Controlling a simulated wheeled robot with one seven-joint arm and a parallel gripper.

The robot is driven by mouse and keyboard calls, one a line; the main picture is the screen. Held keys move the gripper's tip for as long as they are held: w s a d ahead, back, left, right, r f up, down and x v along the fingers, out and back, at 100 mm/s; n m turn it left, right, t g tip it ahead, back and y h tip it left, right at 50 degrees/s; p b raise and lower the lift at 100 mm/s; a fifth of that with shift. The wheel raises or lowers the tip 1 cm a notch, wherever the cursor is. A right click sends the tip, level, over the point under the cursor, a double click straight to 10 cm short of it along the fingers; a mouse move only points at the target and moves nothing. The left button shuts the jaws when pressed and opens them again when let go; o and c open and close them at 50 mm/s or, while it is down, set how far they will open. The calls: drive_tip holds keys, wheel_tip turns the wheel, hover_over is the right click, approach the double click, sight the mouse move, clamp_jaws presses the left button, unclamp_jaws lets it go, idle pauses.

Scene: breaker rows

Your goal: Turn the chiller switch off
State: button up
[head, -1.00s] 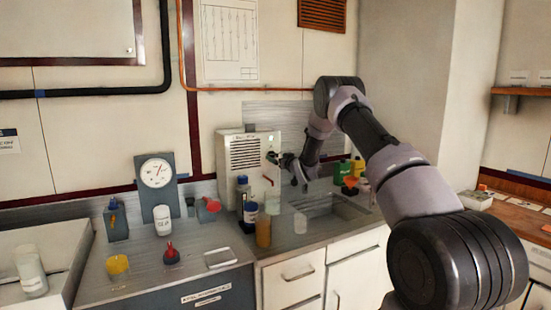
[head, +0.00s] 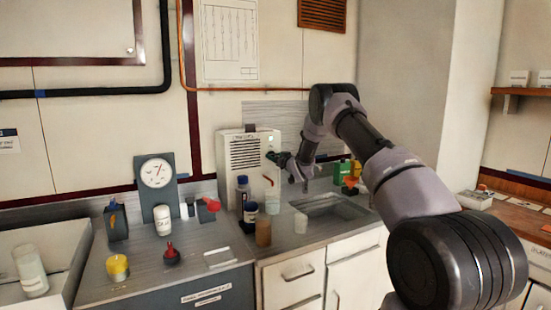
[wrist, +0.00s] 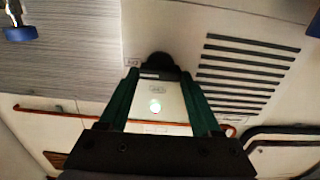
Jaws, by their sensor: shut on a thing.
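The chiller is a white box with dark vent slots (head: 245,155), standing at the back of the counter. In the wrist view its vented white face (wrist: 280,45) fills the upper right. My gripper (wrist: 159,76) has green fingers and is shut on the knob. In the head view my gripper (head: 274,157) touches the chiller's right front, and the knob is hidden there. I cannot tell the knob's exact angle.
Bottles (head: 243,190), a brown-filled glass (head: 263,232) and a white cup (head: 300,222) stand below the gripper. A sink (head: 335,207) lies to the right. A gauge (head: 156,173) and a red-knobbed part (head: 171,254) stand at left.

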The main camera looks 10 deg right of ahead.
drive_tip(key=shift+n, duration=0.3)
drive_tip(key=n, duration=0.4)
drive_tip(key=shift+a, duration=0.1)
drive_tip(key=shift+s+a+f+n, duration=0.1)
drive_tip(key=shift+f+n, duration=0.05)
drive_tip(key=shift+n, duration=3.1)
drive_tip(key=shift+f+n, duration=0.15)
drive_tip(key=shift+n, duration=3.1)
drive_tip(key=o, duration=1.4)
